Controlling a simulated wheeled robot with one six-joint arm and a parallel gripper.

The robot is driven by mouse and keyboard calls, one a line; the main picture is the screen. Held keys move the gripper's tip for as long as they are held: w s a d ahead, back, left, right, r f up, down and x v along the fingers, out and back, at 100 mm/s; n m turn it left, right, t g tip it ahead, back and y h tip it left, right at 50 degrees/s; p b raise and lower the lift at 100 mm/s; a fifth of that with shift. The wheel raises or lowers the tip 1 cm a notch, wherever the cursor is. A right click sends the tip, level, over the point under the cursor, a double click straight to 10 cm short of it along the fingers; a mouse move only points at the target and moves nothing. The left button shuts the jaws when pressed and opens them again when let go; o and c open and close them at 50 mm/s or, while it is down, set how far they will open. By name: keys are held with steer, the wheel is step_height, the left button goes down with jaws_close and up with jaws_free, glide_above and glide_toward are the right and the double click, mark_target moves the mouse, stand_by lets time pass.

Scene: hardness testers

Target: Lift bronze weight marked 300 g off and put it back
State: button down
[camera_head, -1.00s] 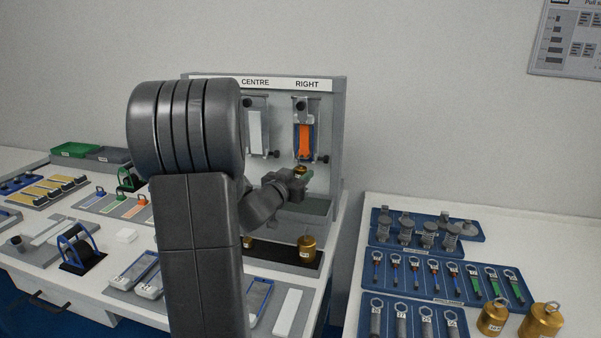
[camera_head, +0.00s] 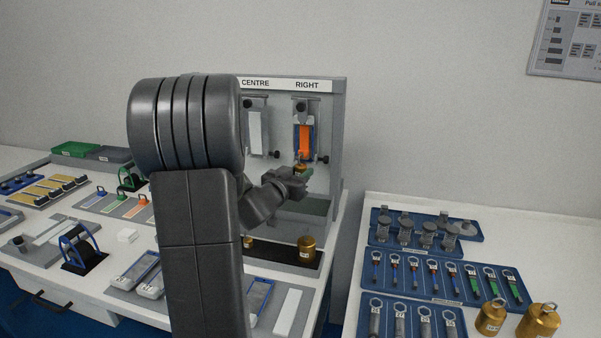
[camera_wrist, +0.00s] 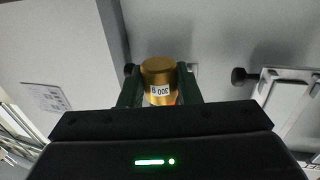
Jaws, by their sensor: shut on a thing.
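The bronze weight (camera_wrist: 159,76) is a small gold cylinder between my two fingers in the wrist view. Its white label reads 300 g, upside down in that view. My gripper (camera_wrist: 160,92) is shut on it. In the head view my gripper (camera_head: 302,172) is at the right-hand station, and the weight (camera_head: 301,167) shows just above it, below the orange strip (camera_head: 305,139) under the RIGHT sign. Whether the weight still hangs from a hook there is too small to tell.
A grey tray (camera_head: 305,224) lies below my gripper. Racks of tools (camera_head: 445,279) and brass weights (camera_head: 540,321) fill the right table.

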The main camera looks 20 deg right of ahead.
steer(key=shift+s+r+p, duration=0.1)
steer(key=shift+r+p, duration=0.25)
steer(key=shift+p, duration=0.05)
steer(key=shift+v, duration=1.15)
stand_by(1.2)
steer(key=s+a, duration=0.2)
steer(key=s, duration=0.1)
steer(key=shift+s+r, duration=0.15)
stand_by(0.5)
stand_by(0.4)
